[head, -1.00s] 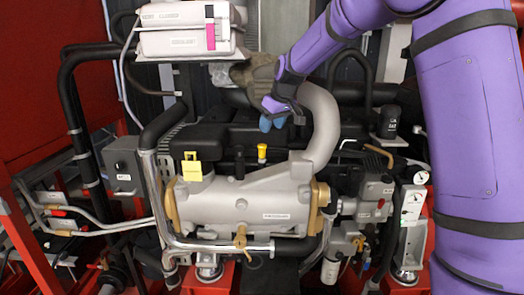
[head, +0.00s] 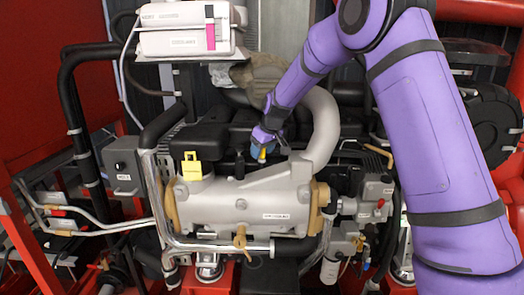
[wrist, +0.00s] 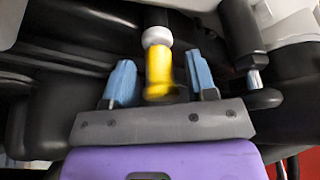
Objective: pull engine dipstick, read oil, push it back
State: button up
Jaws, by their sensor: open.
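The yellow dipstick handle (wrist: 159,72) stands upright on the engine behind the grey cylinder; its lower end meets a white collar in the wrist view. In the head view the handle (head: 262,155) shows just below my fingertips, partly covered. My gripper (head: 262,146) has come down from above. In the wrist view my gripper (wrist: 160,82) is open, with one blue finger on each side of the yellow handle. Gaps show between the handle and both fingers, so it is not clamped. The stick itself is hidden inside the engine.
A grey cylinder (head: 240,210) lies in front of the handle, with a thick grey pipe (head: 322,130) curving up close to my wrist's right. A yellow tag (head: 192,168) stands to the left. A black fitting (head: 239,163) stands just left of the handle.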

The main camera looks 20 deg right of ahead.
grip_shut()
notch_tip(320, 180, up, 9)
jog(key=shift+w, duration=0.1)
dwell(0.3)
grip_release()
jog(key=shift+r, duration=0.15)
jog(key=v, duration=1)
jog(key=shift+r, duration=0.25)
